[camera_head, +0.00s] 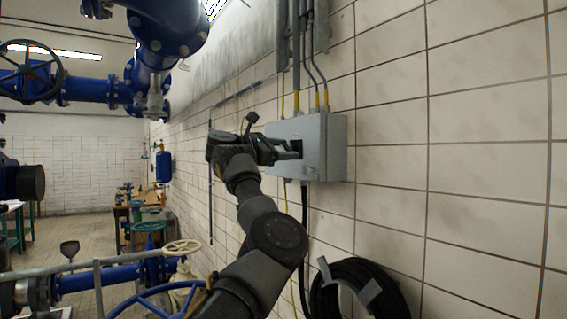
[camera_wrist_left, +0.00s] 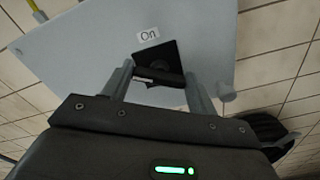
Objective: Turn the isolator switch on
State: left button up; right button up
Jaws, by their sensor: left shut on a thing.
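The isolator switch sits on the front of a grey wall box (camera_head: 327,140). In the left wrist view the box face (camera_wrist_left: 85,45) carries a black switch plate (camera_wrist_left: 172,54) with a black handle (camera_wrist_left: 158,76). A white label (camera_wrist_left: 149,35) reading "On" is above the plate. My left gripper (camera_head: 291,150) is at the box front; in the wrist view its two fingers (camera_wrist_left: 158,84) are on either side of the handle, shut on it. The handle lies roughly crosswise between the fingers, below the label. In the head view the gripper hides most of the switch. My right gripper is not in view.
Conduits (camera_head: 308,60) run up the tiled wall from the box. A coiled black hose (camera_head: 358,290) hangs below it. Blue pipes (camera_head: 165,25) with a handwheel (camera_head: 28,72) fill the upper left, and a rail (camera_head: 60,268) with valves is lower left. The wall to the right is bare.

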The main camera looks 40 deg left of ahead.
pick_arm(q)
jog(key=m+b, duration=0.2)
jog(key=m, duration=0.1)
jog(key=m+b, duration=0.2)
jog(key=m, duration=0.1)
jog(key=m+b, duration=0.2)
jog(key=m, duration=0.1)
jog(key=shift+d+f+m+b, duration=0.1)
jog(key=shift+f+m+b, duration=0.15)
jog(key=shift+m+b, duration=0.5)
jog(key=shift+m, duration=0.75)
jog(key=o, duration=1)
jog(key=shift+s, duration=0.1)
